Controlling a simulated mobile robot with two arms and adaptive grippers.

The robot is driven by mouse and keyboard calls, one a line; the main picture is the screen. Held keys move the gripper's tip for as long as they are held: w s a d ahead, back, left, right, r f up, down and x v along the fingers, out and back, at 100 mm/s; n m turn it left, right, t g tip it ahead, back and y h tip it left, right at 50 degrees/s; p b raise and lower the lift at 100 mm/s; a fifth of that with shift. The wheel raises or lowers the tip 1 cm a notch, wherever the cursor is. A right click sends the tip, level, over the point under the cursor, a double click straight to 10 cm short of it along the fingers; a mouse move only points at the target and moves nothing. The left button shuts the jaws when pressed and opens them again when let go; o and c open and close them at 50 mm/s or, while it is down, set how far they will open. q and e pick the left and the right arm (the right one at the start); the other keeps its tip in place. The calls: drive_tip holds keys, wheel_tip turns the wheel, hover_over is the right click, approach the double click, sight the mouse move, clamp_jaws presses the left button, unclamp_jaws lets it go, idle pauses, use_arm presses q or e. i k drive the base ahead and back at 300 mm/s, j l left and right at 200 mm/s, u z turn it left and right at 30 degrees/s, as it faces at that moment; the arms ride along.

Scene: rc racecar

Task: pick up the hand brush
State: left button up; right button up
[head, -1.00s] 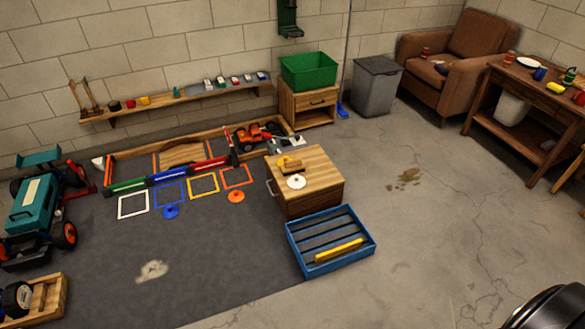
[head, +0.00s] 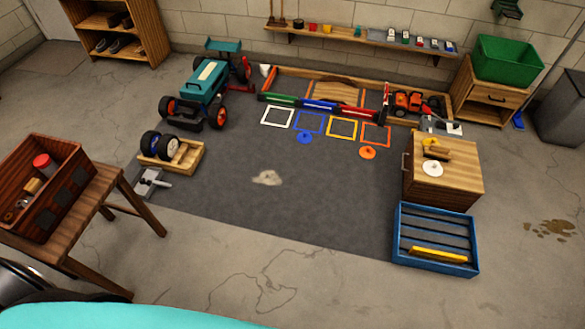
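I cannot make out the hand brush for certain. A small tan, block-like object (head: 437,151) lies on top of the wooden cabinet (head: 446,184) at the right, and it may be the brush. It sits beside a white disc (head: 433,169) and a small yellow piece (head: 431,142). Neither of my grippers is in view.
A blue slatted crate (head: 401,235) with a yellow bar (head: 440,255) stands in front of the cabinet. A teal buggy (head: 203,82), a wheel tray (head: 190,165) and a wooden stand with a toolbox (head: 72,180) are at left. The dark mat (head: 320,210) is mostly clear.

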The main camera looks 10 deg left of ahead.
sight(441, 152)
drive_tip(key=i+j+z, duration=0.25)
drive_tip(key=i, duration=0.7)
drive_tip(key=l, duration=0.1)
